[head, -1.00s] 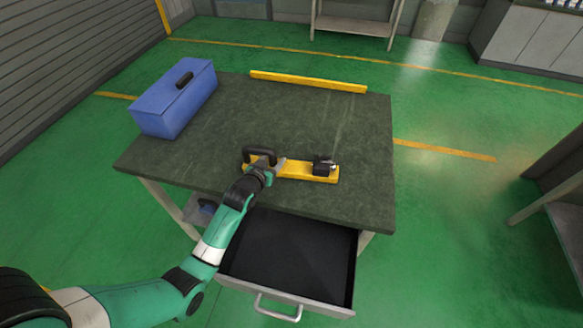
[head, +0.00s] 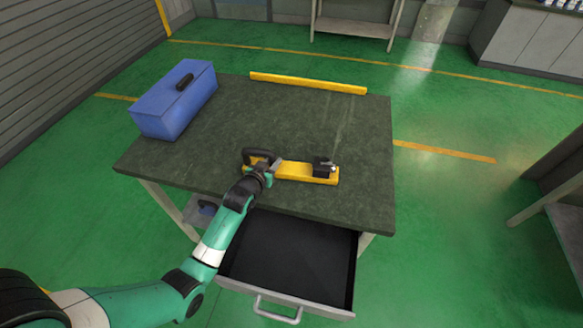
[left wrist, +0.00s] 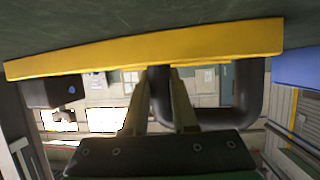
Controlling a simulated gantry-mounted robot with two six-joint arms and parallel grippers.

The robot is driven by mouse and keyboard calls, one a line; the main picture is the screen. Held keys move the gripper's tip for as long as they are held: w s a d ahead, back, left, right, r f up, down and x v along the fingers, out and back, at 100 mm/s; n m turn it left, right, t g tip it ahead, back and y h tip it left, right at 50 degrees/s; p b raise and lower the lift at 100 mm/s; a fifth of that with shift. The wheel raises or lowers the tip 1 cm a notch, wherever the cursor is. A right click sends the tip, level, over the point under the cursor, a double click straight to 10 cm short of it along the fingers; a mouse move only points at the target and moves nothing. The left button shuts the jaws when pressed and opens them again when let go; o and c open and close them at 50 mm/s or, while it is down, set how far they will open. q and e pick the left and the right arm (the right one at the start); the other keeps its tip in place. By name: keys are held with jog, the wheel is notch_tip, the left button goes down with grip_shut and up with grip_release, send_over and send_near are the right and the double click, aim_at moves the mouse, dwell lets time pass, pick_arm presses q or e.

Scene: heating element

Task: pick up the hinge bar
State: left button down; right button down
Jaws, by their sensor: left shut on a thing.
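The hinge bar (head: 300,171) is a flat yellow bar with a black block near its right end and a black U-shaped handle at its left end. It lies on the dark table top near the front edge. My left gripper (head: 268,168) is at the handle, shut on one leg of it. In the left wrist view the yellow bar (left wrist: 150,49) runs across the top, and the black handle (left wrist: 245,95) shows between and beside the fingers of my left gripper (left wrist: 157,85). My right gripper is not in view.
A blue toolbox (head: 172,100) stands at the table's left. A plain yellow strip (head: 308,82) lies along the back edge. An open, dark drawer (head: 290,255) juts out below the front edge. The dark table top (head: 250,115) is clear in the middle and right.

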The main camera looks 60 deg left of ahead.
aim_at(271, 154)
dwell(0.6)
pick_arm(q)
jog(key=shift+r+p, duration=0.35)
jog(key=shift+r, duration=0.3)
jog(key=r+p, duration=0.2)
jog(key=r, duration=0.1)
jog(key=shift+s+d+r, duration=0.1)
jog(key=shift+s+d, duration=0.05)
jog(key=shift+d, duration=0.05)
jog(key=w+r+p+v, duration=0.1)
jog(key=p+v, duration=0.2)
jog(key=v, duration=0.5)
jog(key=r+p+v, duration=0.2)
jog(key=p+v, duration=0.1)
jog(key=v, duration=0.5)
jog(key=shift+w, duration=0.4)
